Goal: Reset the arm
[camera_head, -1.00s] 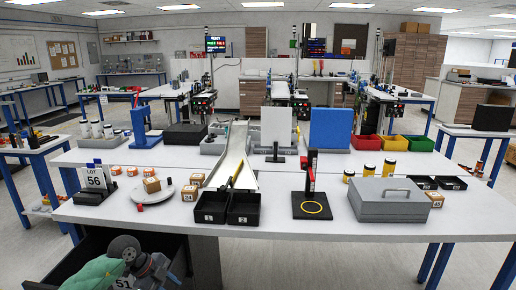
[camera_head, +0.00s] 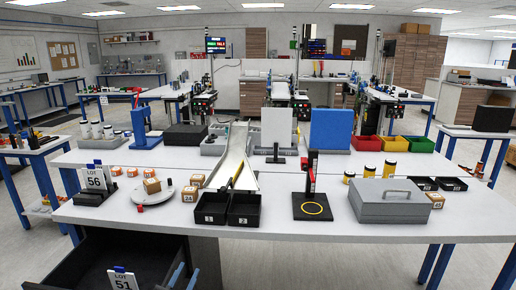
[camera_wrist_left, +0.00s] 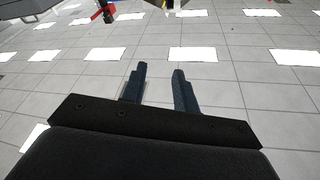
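My left gripper (camera_head: 185,277) shows at the bottom edge of the head view, as two blue fingers pointing up beside the open black drawer (camera_head: 70,262) under the table. In the left wrist view the left gripper (camera_wrist_left: 158,84) has its two dark blue fingers apart, with nothing between them. Behind them is what looks like the tiled ceiling with bright light panels. The rest of the left arm is out of the head view. My right gripper is not in view.
The white table (camera_head: 270,215) above the drawer holds two black bins (camera_head: 211,208), a white plate (camera_head: 152,196), a black stand (camera_head: 312,205) and a grey case (camera_head: 389,207). A LOT 51 sign (camera_head: 123,279) stands at the drawer's front.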

